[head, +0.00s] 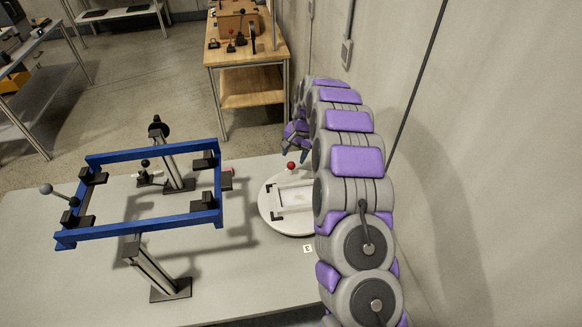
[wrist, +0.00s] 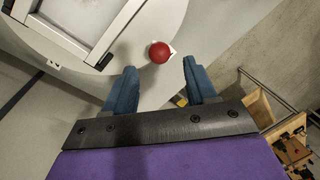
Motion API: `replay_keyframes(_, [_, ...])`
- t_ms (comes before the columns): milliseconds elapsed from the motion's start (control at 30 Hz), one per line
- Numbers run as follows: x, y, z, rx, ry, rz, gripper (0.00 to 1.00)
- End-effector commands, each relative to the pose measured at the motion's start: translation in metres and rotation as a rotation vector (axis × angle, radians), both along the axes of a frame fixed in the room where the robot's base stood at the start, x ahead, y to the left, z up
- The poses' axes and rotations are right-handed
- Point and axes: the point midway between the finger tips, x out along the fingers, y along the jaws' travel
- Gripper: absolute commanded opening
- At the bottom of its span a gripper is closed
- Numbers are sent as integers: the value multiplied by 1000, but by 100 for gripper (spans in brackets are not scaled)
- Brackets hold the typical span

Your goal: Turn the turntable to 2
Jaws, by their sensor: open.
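The turntable (head: 272,215) is a white disc on the grey table, with a light rectangular frame (head: 296,196) and dark corner pieces on top. A red ball knob (head: 291,165) stands at its far edge. My gripper (head: 296,132) is beyond the knob, partly behind my arm. In the wrist view my gripper (wrist: 158,78) is open, with two blue fingers apart and empty. The red knob (wrist: 159,52) shows just ahead of the fingertips, nearer the left one. The turntable (wrist: 165,18) fills the upper left there. A small label (head: 307,249) with an unclear mark lies near the disc.
A blue frame (head: 140,222) on dark posts stands on the table (head: 215,285) left of the turntable. A wall (head: 500,150) rises close on the right. A wooden workbench (head: 245,55) with tools stands behind.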

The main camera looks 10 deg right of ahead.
Motion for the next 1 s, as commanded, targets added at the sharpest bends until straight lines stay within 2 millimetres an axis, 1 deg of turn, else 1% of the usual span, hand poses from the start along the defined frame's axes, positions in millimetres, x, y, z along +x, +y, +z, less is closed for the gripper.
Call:
replay_keyframes(33, [0,2,-13,0,4,1,56])
replay_keyframes(100, [2,4,-27,0,5,1,56])
replay_keyframes(300, [5,9,-59,-1,3,0,56])
replay_keyframes(433, [6,11,-69,0,2,-1,56])
replay_keyframes(700, [7,11,-69,0,0,0,56])
replay_keyframes(1000, [7,11,-69,0,1,0,28])
